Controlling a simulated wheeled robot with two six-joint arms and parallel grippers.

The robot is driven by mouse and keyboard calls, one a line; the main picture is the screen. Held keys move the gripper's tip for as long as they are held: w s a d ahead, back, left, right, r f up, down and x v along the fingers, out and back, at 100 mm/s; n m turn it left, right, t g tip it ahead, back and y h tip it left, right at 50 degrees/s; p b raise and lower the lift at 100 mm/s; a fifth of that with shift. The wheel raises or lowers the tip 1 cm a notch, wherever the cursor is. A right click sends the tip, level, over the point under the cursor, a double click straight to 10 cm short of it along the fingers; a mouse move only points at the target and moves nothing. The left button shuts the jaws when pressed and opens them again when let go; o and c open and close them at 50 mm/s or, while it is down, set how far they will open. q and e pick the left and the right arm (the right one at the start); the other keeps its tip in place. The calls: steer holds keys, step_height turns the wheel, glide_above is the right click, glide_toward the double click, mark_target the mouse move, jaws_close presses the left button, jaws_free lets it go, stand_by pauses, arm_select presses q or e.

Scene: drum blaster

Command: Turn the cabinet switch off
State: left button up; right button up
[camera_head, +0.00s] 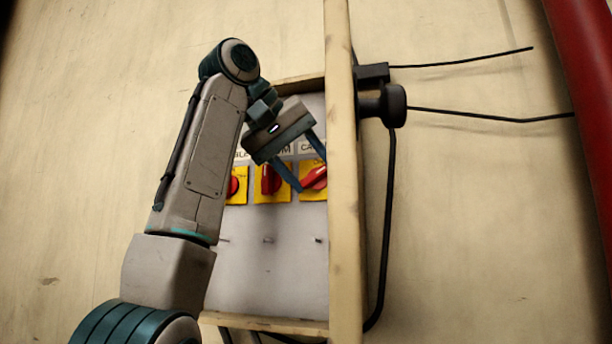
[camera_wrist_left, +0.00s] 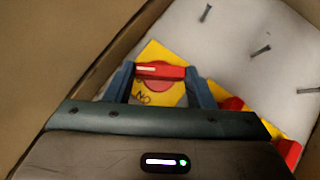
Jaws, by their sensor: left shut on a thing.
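The cabinet switch, at the right end of a row of switches, has a red knob (camera_head: 314,178) on a yellow plate (camera_head: 313,196). Its label above is partly hidden and reads "CA". My left gripper (camera_head: 312,174) is shut on this red knob, which lies tilted, its right end higher in the head view. In the left wrist view the red knob (camera_wrist_left: 160,71) spans the gap between the two blue fingers of my left gripper (camera_wrist_left: 160,80). Upside-down "ON" lettering shows on the yellow plate (camera_wrist_left: 158,94). My right gripper is not in view.
A middle switch (camera_head: 270,180) has its knob upright. A left switch (camera_head: 233,186) is partly behind my arm. The wooden box wall (camera_head: 343,230) stands close to the right of the cabinet switch. Black cables (camera_head: 460,113) run outside it. Small pins stick out below the switches.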

arm_select(q)
steer(key=y, duration=0.1)
steer(key=m+y+b, duration=0.1)
steer(key=y, duration=0.1)
steer(key=shift+s+d+r+m+t+b, duration=0.1)
steer(key=shift+d+r+m+t+b, duration=0.15)
steer(key=shift+m+t+b, duration=0.1)
steer(key=shift+y, duration=0.3)
steer(key=o, duration=1)
steer(key=shift+a, duration=0.1)
steer(key=shift+f, duration=0.1)
